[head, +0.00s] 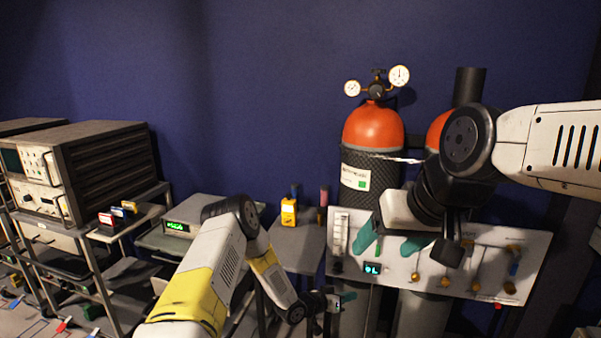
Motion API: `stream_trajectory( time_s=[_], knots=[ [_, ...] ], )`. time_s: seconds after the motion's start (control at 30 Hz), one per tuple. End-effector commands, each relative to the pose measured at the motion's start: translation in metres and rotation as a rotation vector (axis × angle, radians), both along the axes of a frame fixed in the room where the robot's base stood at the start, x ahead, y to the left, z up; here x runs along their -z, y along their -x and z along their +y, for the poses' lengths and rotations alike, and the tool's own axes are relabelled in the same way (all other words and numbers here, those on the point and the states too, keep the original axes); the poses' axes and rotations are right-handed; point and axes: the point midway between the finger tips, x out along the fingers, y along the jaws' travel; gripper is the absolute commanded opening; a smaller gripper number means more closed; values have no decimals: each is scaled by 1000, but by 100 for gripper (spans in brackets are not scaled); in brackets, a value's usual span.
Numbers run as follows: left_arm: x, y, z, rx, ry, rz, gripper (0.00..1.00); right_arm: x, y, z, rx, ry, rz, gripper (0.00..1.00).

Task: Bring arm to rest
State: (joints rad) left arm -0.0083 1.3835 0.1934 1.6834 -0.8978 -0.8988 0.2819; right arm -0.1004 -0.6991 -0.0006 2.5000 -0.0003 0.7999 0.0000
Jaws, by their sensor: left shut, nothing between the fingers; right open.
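My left arm comes in from the lower left, white and yellow, and bends down to the right. My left gripper (341,299) is low in the picture, below the white valve panel, and is shut with nothing in it. My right arm comes in from the right at mid height. My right gripper (391,242) has teal fingers spread apart and empty. It is in front of the upper part of the panel and hides part of it. Whether it touches the panel cannot be told.
Orange-topped gas cylinders (374,128) with gauges stand behind the white valve panel (530,255). A yellow meter (289,212) sits on a small grey stand. Instrument racks (110,165) fill the left. A green-display box (178,227) stands near my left arm. The blue wall above is clear.

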Motion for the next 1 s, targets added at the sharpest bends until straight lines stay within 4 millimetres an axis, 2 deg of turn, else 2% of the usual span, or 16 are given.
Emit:
stream_trajectory(
  time_s=[0.27,0.47,0.57,0.6,0.73,0.87,1.0],
  knots=[
    [-38,-26,24,-33,-94,-16,0,0,0,0,0,0,-1,70],
    [-85,-47,54,-79,-200,-26,0,0,0,0,0,0,-1,70],
    [-122,-58,77,-116,-271,-29,0,0,0,0,0,0,-1,70],
    [-139,-61,88,-136,-303,-29,0,0,0,0,0,0,-1,70],
    [-200,-61,129,-208,-408,-15,0,0,0,0,0,0,-1,70],
    [-258,-46,169,-283,-492,10,0,0,0,0,0,0,-1,70],
    [-315,-15,211,-364,-560,54,0,0,0,0,0,0,-1,70]
  ],
)
